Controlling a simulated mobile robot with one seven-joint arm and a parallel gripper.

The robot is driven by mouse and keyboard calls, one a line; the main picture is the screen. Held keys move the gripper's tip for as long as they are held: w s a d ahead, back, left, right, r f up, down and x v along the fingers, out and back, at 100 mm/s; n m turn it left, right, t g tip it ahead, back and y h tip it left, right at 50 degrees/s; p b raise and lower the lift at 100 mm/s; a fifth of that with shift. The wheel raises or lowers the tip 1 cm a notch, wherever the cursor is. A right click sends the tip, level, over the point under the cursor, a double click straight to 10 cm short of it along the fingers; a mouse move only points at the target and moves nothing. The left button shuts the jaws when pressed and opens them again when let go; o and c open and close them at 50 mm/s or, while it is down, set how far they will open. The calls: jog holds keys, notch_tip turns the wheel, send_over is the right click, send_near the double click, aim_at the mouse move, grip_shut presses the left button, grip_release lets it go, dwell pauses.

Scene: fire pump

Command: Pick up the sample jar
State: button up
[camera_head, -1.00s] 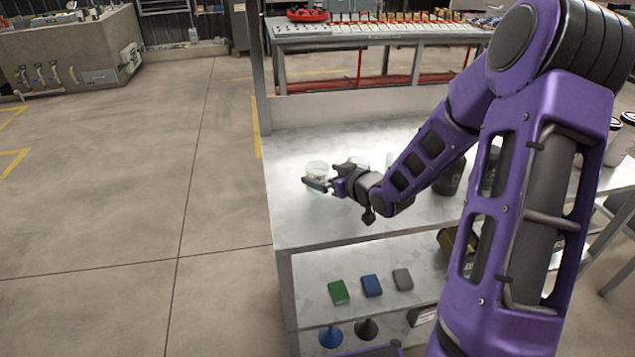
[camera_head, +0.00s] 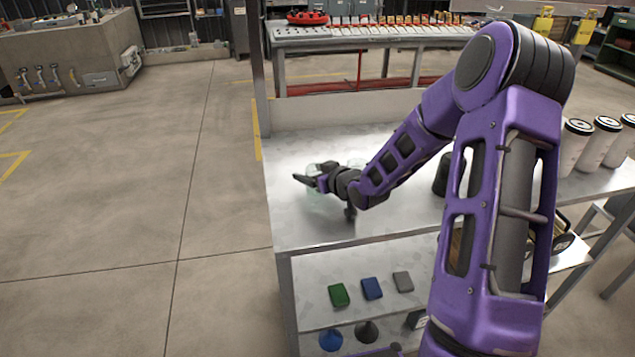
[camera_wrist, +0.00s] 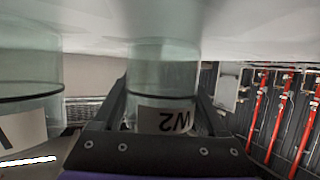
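The sample jar, clear with a pale label marked W2 (camera_wrist: 165,118), shows upside down between my fingers in the wrist view. My gripper (camera_wrist: 162,105) is open, with one finger on each side of the jar; whether either finger touches it is hard to tell. In the head view my gripper (camera_head: 309,175) is low over the front left part of the metal table (camera_head: 300,228). It hides much of the clear glassware there. A second clear jar (camera_wrist: 25,85) with a label stands to the left in the wrist view.
A lower shelf holds a green (camera_head: 339,294), a blue (camera_head: 372,288) and a grey block (camera_head: 403,281). White canisters with dark lids (camera_head: 570,148) stand on the right. A bench with small items (camera_head: 370,32) is behind. The floor at left is clear.

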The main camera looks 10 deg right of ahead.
jog(key=c, duration=0.9)
jog(key=shift+c, duration=0.3)
jog(key=shift+r, duration=0.15)
